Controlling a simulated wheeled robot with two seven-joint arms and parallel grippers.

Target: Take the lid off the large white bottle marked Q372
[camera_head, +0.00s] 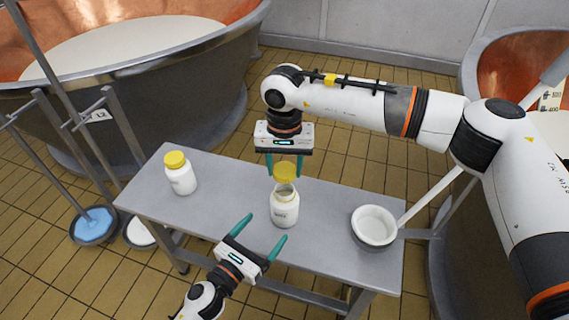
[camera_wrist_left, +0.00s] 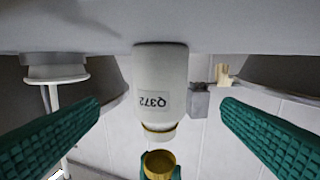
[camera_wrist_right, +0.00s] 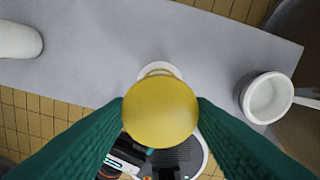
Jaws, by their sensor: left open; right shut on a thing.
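The large white bottle (camera_head: 285,207) stands upright near the middle of the table, its mouth uncovered. Its Q372 label shows in the left wrist view (camera_wrist_left: 155,102), where the picture is upside down. My right gripper (camera_head: 284,170) is shut on the yellow lid (camera_head: 285,179) and holds it just above the bottle's mouth. The lid fills the middle of the right wrist view (camera_wrist_right: 160,112) and hides most of the bottle. My left gripper (camera_head: 259,231) is open and empty, in front of the bottle and apart from it.
A second white bottle with a yellow lid (camera_head: 180,174) stands at the left of the grey table (camera_head: 228,190). A white pot with a long handle (camera_head: 374,228) stands at the right. Copper vats flank the table (camera_head: 120,60). Bare tabletop lies between the items.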

